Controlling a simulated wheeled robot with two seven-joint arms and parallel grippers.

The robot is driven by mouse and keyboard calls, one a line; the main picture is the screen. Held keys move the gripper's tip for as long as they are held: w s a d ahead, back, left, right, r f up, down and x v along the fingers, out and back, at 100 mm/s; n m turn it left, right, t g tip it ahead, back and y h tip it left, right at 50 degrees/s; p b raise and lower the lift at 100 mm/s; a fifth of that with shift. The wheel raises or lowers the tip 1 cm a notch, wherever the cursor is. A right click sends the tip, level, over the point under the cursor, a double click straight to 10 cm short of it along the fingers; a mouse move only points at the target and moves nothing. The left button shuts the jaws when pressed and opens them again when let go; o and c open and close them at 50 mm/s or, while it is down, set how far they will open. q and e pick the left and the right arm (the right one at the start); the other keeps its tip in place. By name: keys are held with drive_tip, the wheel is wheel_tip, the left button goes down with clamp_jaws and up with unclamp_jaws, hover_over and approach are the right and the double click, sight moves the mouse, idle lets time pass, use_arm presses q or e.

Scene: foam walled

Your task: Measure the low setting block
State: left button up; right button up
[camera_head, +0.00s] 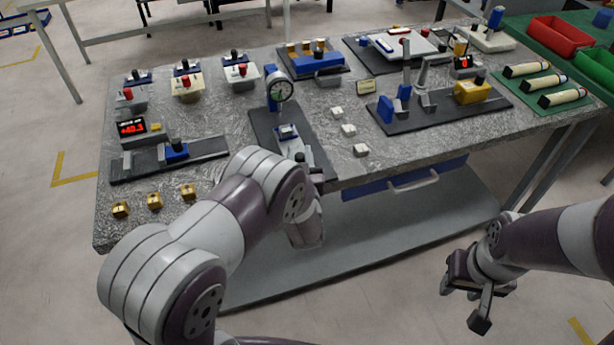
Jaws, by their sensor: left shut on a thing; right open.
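A dial gauge (281,89) stands on a blue post over a dark base plate (262,121). A small blue block with a pale top (287,131) sits low under the dial. My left gripper (299,157) is at the near end of this plate, partly hidden by my own arm. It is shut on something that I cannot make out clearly. No label marks which block is the low setting block. Three small brass blocks (154,201) and three small white blocks (348,130) lie on the grey table. My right gripper (465,307) is open and empty, off the table's front right.
A red digital readout (132,127) stands behind a rail with a blue slider (176,151) at the left. A second long fixture (440,109) lies right of the white blocks. Red (558,36) and green (597,64) bins stand on the green bench.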

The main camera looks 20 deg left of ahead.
use_arm(q)
drive_tip(key=shift+w+a, duration=0.35)
drive_tip(key=shift+w, duration=0.2)
drive_tip(key=o, duration=0.7)
drive_tip(key=shift+o, duration=0.2)
drive_tip(key=v, duration=1.2)
drive_tip(key=shift+s+d, duration=0.15)
drive_tip(key=shift+s, duration=0.15)
